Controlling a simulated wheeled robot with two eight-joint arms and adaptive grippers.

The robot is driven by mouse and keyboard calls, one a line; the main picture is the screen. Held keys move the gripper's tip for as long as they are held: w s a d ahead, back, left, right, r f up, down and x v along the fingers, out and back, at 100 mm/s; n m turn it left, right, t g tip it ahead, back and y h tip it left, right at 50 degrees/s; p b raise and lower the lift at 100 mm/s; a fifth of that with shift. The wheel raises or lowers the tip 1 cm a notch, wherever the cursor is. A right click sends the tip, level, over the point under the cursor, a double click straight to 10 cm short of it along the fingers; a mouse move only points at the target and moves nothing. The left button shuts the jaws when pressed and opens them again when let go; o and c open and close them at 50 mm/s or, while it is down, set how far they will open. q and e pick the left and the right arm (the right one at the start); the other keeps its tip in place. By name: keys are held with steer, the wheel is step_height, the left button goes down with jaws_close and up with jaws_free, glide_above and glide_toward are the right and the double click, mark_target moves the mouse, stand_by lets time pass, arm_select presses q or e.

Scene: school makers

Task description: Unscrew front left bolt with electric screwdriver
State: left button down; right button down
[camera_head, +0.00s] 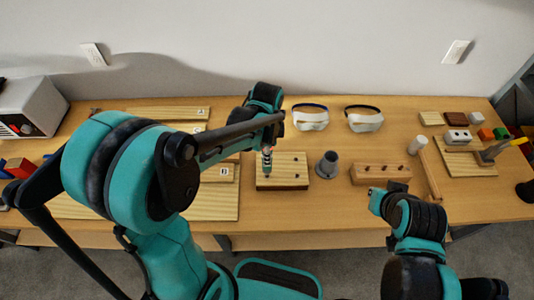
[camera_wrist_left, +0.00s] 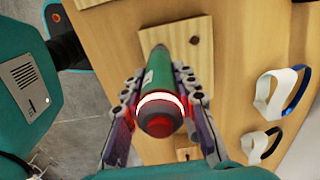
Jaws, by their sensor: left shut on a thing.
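The electric screwdriver (camera_head: 267,162) is teal with a red-and-white lit ring and stands about upright, tip down, over the left part of a small wooden block (camera_head: 284,183). My left gripper (camera_head: 268,147) is shut on it. In the left wrist view the screwdriver (camera_wrist_left: 160,88) sits between both fingers of my left gripper (camera_wrist_left: 161,100), seen from its back end. Dark bolt heads show on the block, one at its front right (camera_head: 296,177). The front left bolt and the screwdriver's tip are hidden, so contact cannot be told. My right gripper (camera_head: 376,201) is near the table's front edge, its fingers unclear.
A grey round holder (camera_head: 327,164) stands just right of the block. Two pairs of goggles (camera_head: 310,118) (camera_head: 364,119) lie behind. A long wooden block with holes (camera_head: 380,173) and a mallet (camera_head: 426,168) are farther right. Wooden boards (camera_head: 222,203) lie left.

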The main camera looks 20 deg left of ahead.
arm_select(q)
steer(key=shift+f+b, duration=0.35)
steer(key=shift+f, duration=0.05)
stand_by(0.4)
steer(key=shift+s+r, duration=0.1)
steer(key=shift+r, duration=0.25)
stand_by(2.2)
steer(key=shift+r, duration=0.2)
stand_by(1.1)
step_height(320, 180, up, 6)
steer(key=p, duration=0.5)
